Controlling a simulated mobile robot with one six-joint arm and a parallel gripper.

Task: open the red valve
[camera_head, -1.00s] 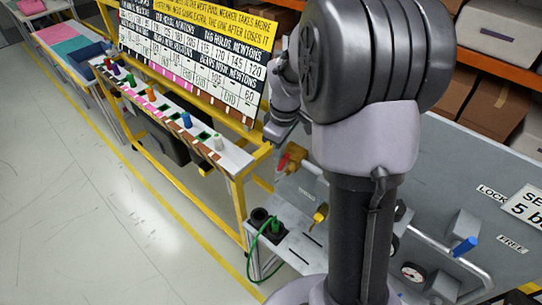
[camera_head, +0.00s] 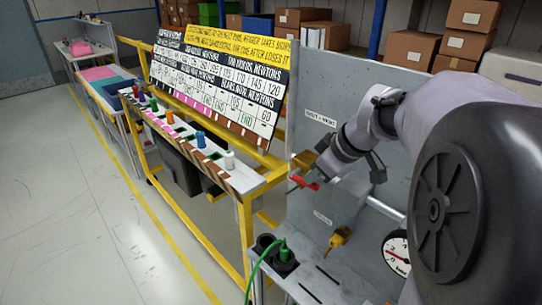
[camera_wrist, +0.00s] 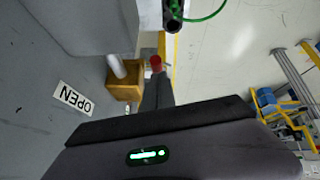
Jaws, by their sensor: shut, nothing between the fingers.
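The red valve handle (camera_head: 303,182) sits at the left end of the grey panel, by its brass-coloured body (camera_head: 304,160). My gripper (camera_head: 320,174) is at the handle's right side, very close to it. In the wrist view my shut fingers (camera_wrist: 156,92) point at the red handle end (camera_wrist: 156,63), beside the brass body (camera_wrist: 124,84). Nothing shows between the fingers. I cannot tell whether they touch the handle. An OPEN label (camera_wrist: 74,98) is on the panel near the valve.
The grey panel (camera_head: 400,90) stands behind my arm. Below are a yellow-handled part (camera_head: 340,237), a gauge (camera_head: 398,254) and a black socket with a green plug (camera_head: 284,254). A yellow-framed bench (camera_head: 246,225) with several coloured bobbins is at left. The floor (camera_head: 75,200) is clear further left.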

